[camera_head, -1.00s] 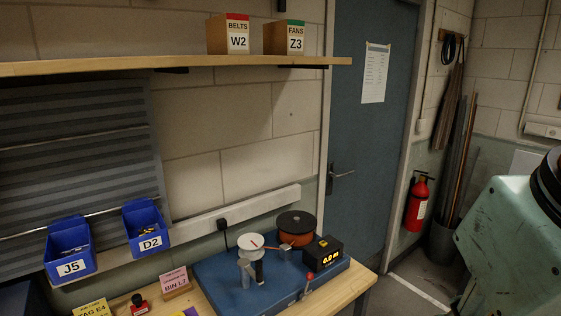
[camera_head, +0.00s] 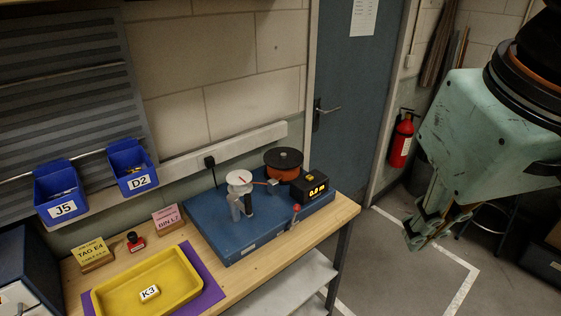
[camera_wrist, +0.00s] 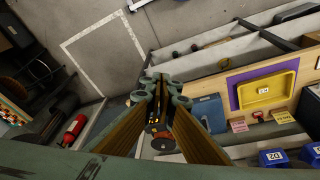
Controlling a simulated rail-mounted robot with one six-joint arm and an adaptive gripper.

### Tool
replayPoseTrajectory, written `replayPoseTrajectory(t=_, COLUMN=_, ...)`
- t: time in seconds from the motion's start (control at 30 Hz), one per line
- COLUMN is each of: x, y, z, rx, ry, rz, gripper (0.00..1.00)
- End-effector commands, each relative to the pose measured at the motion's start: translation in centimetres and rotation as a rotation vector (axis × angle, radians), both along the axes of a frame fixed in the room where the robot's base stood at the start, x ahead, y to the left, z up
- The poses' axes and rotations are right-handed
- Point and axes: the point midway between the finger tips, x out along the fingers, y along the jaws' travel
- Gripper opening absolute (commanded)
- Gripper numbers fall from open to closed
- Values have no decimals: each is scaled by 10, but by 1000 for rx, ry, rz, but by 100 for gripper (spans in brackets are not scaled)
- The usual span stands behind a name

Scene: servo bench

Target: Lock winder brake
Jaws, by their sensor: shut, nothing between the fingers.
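The winder on the bench has a blue base (camera_head: 215,225), an orange spool with a black top (camera_head: 284,164), a white disc (camera_head: 239,177) and a black display box (camera_head: 311,187). A short lever with a red knob (camera_head: 297,209) stands upright at the base's front right edge; I take it for the brake. My gripper (camera_head: 418,240) is shut and empty, right of the bench, over the floor and apart from the winder. In the wrist view my gripper (camera_wrist: 160,86) shows its closed fingers, which hide part of the winder; the lever cannot be made out there.
A yellow tray (camera_head: 184,288) holding a K3 block lies on a purple mat (camera_head: 212,297). Blue bins (camera_head: 62,192) hang on the wall. A fire extinguisher (camera_head: 402,141) is beside the door. Floor right of the bench is open.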

Motion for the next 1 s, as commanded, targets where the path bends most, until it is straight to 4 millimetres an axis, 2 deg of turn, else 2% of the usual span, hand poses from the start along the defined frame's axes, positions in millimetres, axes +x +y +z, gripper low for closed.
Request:
replayPoseTrajectory(t=0.5, x=69, y=10, z=14, rx=-102, ry=90, rz=219, gripper=0)
replayPoseTrajectory(t=1.0, x=137, y=29, z=13, rx=-195, ry=173, rz=435, gripper=0)
